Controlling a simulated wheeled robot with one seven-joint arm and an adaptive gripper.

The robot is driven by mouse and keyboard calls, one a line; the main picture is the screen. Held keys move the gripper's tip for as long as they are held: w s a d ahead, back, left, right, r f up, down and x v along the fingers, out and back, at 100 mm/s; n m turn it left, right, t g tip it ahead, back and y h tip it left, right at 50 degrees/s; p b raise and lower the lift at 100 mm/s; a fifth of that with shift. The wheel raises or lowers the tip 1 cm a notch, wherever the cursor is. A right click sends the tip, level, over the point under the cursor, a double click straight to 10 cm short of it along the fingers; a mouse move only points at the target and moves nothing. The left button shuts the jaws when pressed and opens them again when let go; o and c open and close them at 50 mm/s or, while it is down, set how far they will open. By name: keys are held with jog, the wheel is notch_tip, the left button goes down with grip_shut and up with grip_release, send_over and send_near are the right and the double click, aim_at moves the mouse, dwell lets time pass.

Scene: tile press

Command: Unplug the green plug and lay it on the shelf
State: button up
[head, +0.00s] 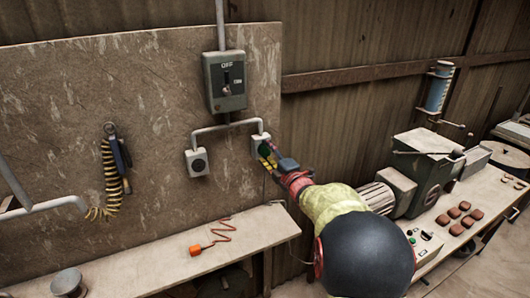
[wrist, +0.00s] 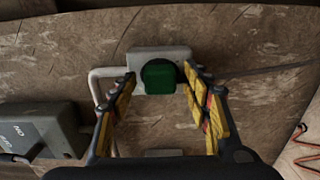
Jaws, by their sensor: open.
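The green plug (wrist: 160,77) sits in a pale grey socket box (wrist: 143,60) on the wall board. In the head view this socket box (head: 258,141) is the right one of two, and the plug is mostly hidden by my gripper (head: 268,153). My gripper (wrist: 160,80) is open, with one yellow-padded finger on either side of the plug. I cannot tell whether the fingers touch it. The shelf (head: 150,264) is the pale wooden ledge below the board.
An orange plug (head: 195,250) with a coiled cord lies on the shelf. A metal pot (head: 69,283) stands at its left end. A switch box (head: 226,80) is above the sockets. A yellow-black coiled cord (head: 110,175) hangs left.

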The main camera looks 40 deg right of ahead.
jog(key=shift+b, duration=0.35)
jog(key=shift+c, duration=0.6)
grip_shut()
jog(key=shift+s, duration=0.1)
dwell(0.4)
jog(key=shift+v, duration=2.85)
